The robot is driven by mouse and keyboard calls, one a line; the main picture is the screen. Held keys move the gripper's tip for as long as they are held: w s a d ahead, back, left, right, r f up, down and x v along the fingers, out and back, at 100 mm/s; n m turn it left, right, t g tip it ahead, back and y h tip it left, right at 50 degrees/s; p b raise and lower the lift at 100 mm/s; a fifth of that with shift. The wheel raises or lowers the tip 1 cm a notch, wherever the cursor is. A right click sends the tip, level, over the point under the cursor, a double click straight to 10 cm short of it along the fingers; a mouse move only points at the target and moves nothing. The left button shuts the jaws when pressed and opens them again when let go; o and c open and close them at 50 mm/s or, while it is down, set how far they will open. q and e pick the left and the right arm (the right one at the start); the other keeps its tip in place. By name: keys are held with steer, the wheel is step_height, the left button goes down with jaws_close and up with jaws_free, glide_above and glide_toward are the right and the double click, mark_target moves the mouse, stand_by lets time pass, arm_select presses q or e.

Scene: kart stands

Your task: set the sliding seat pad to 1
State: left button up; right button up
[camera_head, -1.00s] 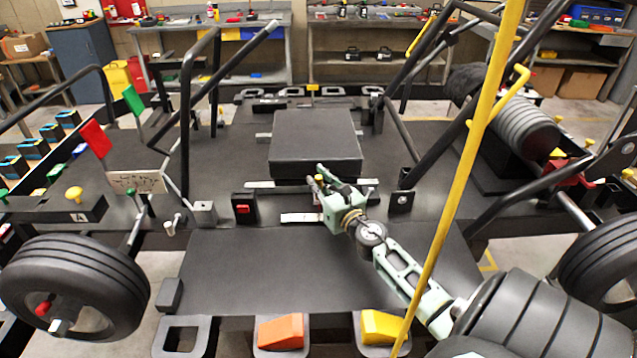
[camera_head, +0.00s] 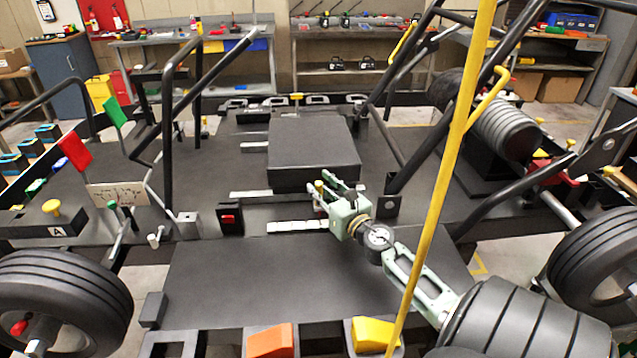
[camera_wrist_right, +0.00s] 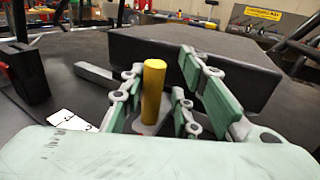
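The sliding seat pad (camera_head: 313,150) is a thick dark block on the black deck, over pale rails. It also shows in the wrist view (camera_wrist_right: 185,55). A yellow upright pin (camera_wrist_right: 153,92) stands at its near side; in the head view it is small (camera_head: 319,187). My right gripper (camera_head: 340,186) is open with the pin between its fingers. The pin is close to the left finger, with a gap to the right one; I cannot tell if it touches. A white marked strip (camera_head: 297,227) lies left of the gripper; its marks are unreadable. My left gripper is out of view.
A black box with a red switch (camera_head: 230,218) stands left of the strip. A tall yellow bar (camera_head: 447,165) crosses in front of my right forearm. Black frame tubes (camera_head: 424,140) rise right of the pad. The near deck (camera_head: 270,280) is clear.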

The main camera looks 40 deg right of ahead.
steer(key=shift+o, duration=0.2)
steer(key=shift+a, duration=0.1)
steer(key=shift+s+a, duration=0.1)
steer(key=v, duration=1.1)
steer(key=shift+s, duration=0.35)
